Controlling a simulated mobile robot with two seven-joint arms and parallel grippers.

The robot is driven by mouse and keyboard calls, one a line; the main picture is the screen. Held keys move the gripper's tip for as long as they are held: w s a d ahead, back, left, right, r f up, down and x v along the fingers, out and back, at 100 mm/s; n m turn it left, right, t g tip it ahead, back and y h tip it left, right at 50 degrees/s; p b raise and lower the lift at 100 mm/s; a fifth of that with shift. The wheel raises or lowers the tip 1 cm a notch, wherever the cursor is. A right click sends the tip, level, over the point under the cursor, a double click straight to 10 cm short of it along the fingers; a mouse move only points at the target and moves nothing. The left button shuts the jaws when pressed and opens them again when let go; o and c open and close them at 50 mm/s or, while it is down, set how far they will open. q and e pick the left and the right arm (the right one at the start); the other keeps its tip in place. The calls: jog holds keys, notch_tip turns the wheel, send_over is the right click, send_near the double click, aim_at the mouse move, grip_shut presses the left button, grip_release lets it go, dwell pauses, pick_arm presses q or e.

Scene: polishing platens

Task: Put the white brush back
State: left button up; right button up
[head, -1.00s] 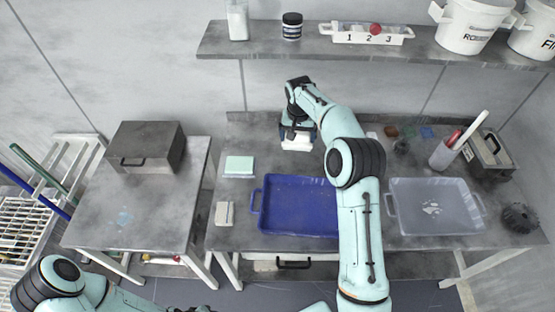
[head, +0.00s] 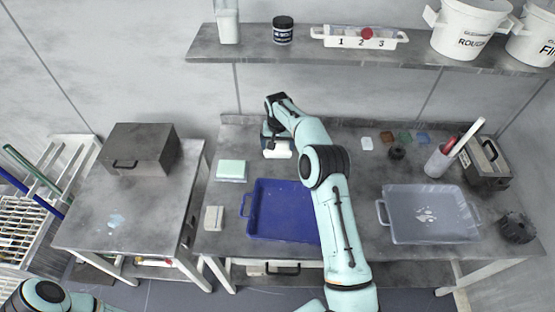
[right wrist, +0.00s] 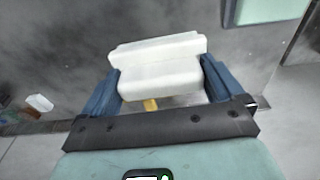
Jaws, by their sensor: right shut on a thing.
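The white brush (right wrist: 160,70) shows in the right wrist view as a stepped white block between the two blue fingers of my right gripper (right wrist: 160,85). The gripper is shut on it. In the head view my right gripper (head: 275,140) holds the brush (head: 277,150) at the back of the bench (head: 340,200), behind the blue tray (head: 250,212). The brush's underside is hidden, and I cannot tell whether it touches the bench. My left gripper is out of view; only part of my left arm shows at the bottom left.
A pale green block (head: 231,170) lies left of the brush. Small white, brown, green and blue pieces (head: 404,137) lie at the back right. A grey tray (head: 388,228), a cup (head: 437,162) with handles and a toolbox (head: 487,170) stand right. A shelf (head: 300,53) hangs above.

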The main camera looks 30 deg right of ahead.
aim_at(278, 148)
notch_tip(278, 148, down, 8)
jog(key=shift+f, duration=0.15)
dwell(0.3)
jog(key=shift+f, duration=0.15)
jog(key=o, duration=0.6)
jog(key=shift+o, duration=0.2)
jog(key=r, duration=0.4)
jog(key=s+r, duration=0.1)
jog(key=r, duration=0.7)
jog(key=shift+s+a+r, duration=0.1)
jog(key=shift+s+a, duration=0.1)
jog(key=shift+a, duration=0.2)
